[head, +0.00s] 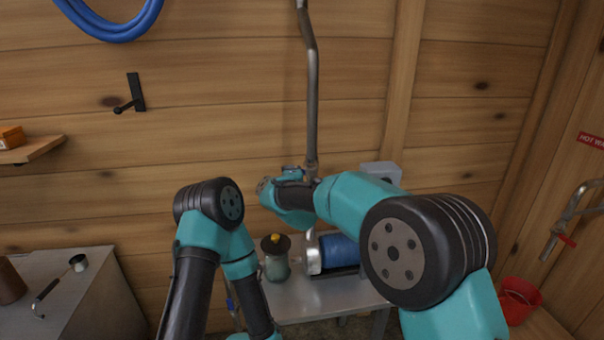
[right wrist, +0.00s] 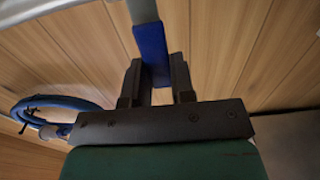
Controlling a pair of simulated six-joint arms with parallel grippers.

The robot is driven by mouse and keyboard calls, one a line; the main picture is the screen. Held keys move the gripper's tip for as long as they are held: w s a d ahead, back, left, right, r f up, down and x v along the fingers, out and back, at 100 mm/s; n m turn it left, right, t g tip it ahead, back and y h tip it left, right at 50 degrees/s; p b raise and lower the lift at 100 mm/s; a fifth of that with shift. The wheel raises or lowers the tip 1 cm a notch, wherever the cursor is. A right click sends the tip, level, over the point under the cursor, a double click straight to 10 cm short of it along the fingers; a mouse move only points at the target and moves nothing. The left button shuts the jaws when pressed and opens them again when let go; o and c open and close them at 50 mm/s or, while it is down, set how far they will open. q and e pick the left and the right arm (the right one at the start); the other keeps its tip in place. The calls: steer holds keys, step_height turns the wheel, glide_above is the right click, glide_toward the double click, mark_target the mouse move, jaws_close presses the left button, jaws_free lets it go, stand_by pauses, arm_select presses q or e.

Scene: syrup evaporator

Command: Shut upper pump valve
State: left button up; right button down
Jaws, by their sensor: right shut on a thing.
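The upper pump valve shows as a blue handle (right wrist: 151,45) on a grey metal bar in the right wrist view. My right gripper (right wrist: 154,78) is shut on this handle, with one dark finger on each side of it. In the head view, a small bit of blue (head: 292,168) shows beside the vertical metal pipe (head: 313,110), just behind my right wrist. My wrist hides most of the valve there. My left arm bends downward at the left, and its gripper is not seen.
A pump with a blue motor (head: 339,250) and a jar with a black and yellow top (head: 276,265) stand on a metal table (head: 300,300) below. A grey counter (head: 75,305) with a ladle is at left. A red bucket (head: 517,300) is at right.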

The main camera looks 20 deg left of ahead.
stand_by(0.3)
steer(key=c, duration=1)
jaws_free()
steer(key=shift+o, duration=0.2)
steer(key=shift+s+d, duration=0.1)
steer(key=v, duration=1.7)
